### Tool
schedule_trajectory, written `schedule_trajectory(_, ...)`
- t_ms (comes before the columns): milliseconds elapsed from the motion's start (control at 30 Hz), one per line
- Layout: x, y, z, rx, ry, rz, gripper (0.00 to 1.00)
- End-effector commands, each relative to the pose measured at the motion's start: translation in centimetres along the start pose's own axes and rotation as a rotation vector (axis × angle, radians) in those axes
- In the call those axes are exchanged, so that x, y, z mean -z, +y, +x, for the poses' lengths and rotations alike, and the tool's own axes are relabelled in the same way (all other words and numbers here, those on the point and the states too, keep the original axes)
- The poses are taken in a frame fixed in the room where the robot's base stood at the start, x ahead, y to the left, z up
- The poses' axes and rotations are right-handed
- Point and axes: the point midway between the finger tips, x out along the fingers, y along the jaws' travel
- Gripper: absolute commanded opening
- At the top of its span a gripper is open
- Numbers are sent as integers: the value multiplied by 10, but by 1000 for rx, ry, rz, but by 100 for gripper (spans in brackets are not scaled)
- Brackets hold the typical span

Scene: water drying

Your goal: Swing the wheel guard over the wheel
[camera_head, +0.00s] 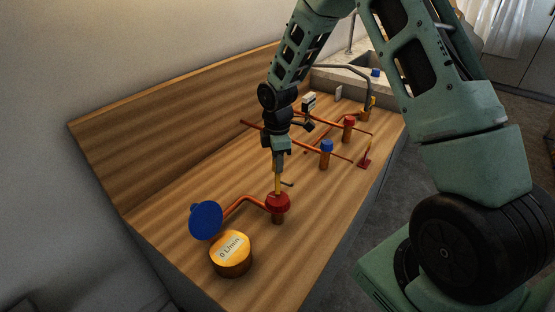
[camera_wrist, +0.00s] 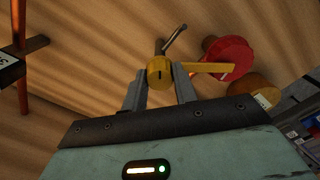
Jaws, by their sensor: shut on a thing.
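The red wheel (camera_head: 277,202) sits on a short copper post on the wooden bench. It also shows at the upper right of the wrist view (camera_wrist: 228,56). My gripper (camera_head: 278,171) points down just behind the wheel in the head view. Its jaws (camera_wrist: 160,86) are shut on a yellow piece with a round knob (camera_wrist: 159,71) and a flat bar. I take this for the wheel guard. The bar (camera_wrist: 212,67) reaches right and overlaps the wheel's edge in the wrist view. I cannot tell whether it lies above the wheel or touches it.
A copper meter (camera_head: 231,255) reading 0 L/min stands at the front, its blue lid (camera_head: 206,220) raised. A copper pipe (camera_head: 242,203) runs from the wheel. Behind stand a blue-topped valve (camera_head: 326,147), another red-topped valve (camera_head: 349,122) and a sink (camera_head: 367,60). The front right bench is clear.

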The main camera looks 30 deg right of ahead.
Motion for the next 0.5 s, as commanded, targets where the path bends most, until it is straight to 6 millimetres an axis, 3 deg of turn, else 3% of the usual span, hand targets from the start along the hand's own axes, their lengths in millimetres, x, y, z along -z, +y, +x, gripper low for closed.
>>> schedule_trajectory(267,1,2,-1,-5,1,-4,0)
schedule_trajectory(300,1,2,-1,-5,1,-4,34)
schedule_trajectory(367,1,1,-1,-4,1,-3,50)
schedule_trajectory(500,0,1,-1,-3,1,-2,50)
